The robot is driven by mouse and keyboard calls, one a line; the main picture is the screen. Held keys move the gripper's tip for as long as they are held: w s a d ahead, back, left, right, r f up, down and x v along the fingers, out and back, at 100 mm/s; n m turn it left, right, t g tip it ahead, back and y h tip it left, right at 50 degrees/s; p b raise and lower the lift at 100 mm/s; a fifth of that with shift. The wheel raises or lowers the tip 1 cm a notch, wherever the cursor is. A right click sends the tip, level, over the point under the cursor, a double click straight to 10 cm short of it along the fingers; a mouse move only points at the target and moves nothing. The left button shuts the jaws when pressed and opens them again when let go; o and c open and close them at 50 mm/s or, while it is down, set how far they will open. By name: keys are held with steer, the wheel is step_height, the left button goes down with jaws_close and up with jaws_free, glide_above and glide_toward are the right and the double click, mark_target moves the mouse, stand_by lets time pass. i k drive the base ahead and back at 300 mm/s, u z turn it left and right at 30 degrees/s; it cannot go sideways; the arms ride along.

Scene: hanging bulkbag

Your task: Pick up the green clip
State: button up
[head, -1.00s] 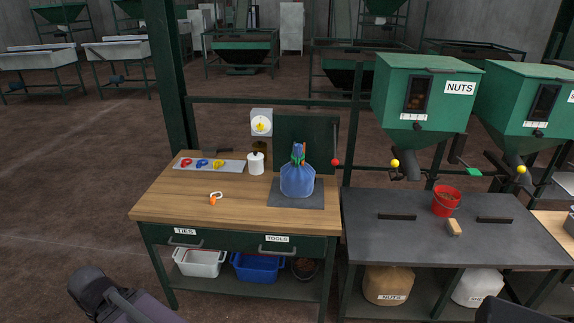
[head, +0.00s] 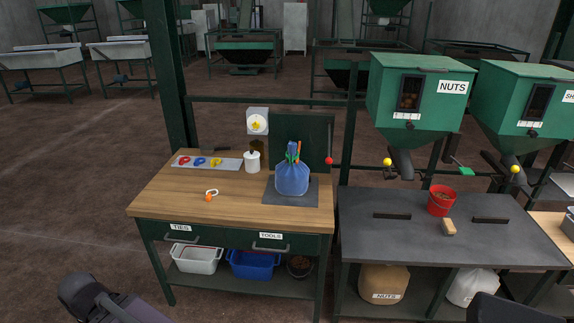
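A blue bag (head: 292,178) stands upright on a dark square mat (head: 309,197) on the wooden workbench. Its gathered neck (head: 292,150) has small green and orange pieces on it. The green piece (head: 289,157) at the neck may be the green clip, but it is too small to tell its shape. My gripper cannot be made out in the head view. Dark parts of my own body show at the bottom left and bottom right.
The workbench (head: 232,210) also holds a tray (head: 231,166) with red, blue and yellow items, a white canister (head: 252,161) and an orange-and-white item (head: 210,195). A dark table (head: 400,228) with a red bucket (head: 441,201) stands to the right under green hoppers. Brown floor is clear at left.

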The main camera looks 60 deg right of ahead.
mark_target(297, 153)
steer(key=k, duration=1.4)
steer(key=z, duration=2.2)
steer(key=i, duration=0.9)
steer(key=u, duration=0.15)
